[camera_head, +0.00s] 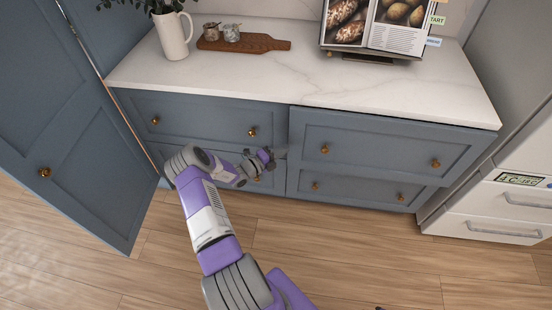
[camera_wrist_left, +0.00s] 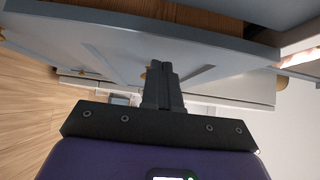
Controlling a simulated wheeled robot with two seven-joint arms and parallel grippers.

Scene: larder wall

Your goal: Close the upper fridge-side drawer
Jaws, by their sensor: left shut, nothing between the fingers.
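The upper fridge-side drawer (camera_head: 385,142) is the upper right blue-grey front under the counter, with two brass knobs. Its front stands a little proud of the drawer front to its left, so it looks partly open. My left gripper (camera_head: 268,157) is beside this drawer's left edge, in front of the left-hand drawers. In the left wrist view its fingers (camera_wrist_left: 162,80) are shut and empty, pointing at a blue-grey panel (camera_wrist_left: 100,45). A brown wooden strip shows behind that panel's edge. I cannot tell whether the fingertips touch anything. My right gripper is not in view.
A tall cupboard door (camera_head: 75,130) stands open at the left. The fridge (camera_head: 500,190) is at the right. A white jug (camera_head: 172,35), a wooden board (camera_head: 265,43) and an open book (camera_head: 395,25) are on the counter. The wooden floor (camera_head: 370,260) is clear.

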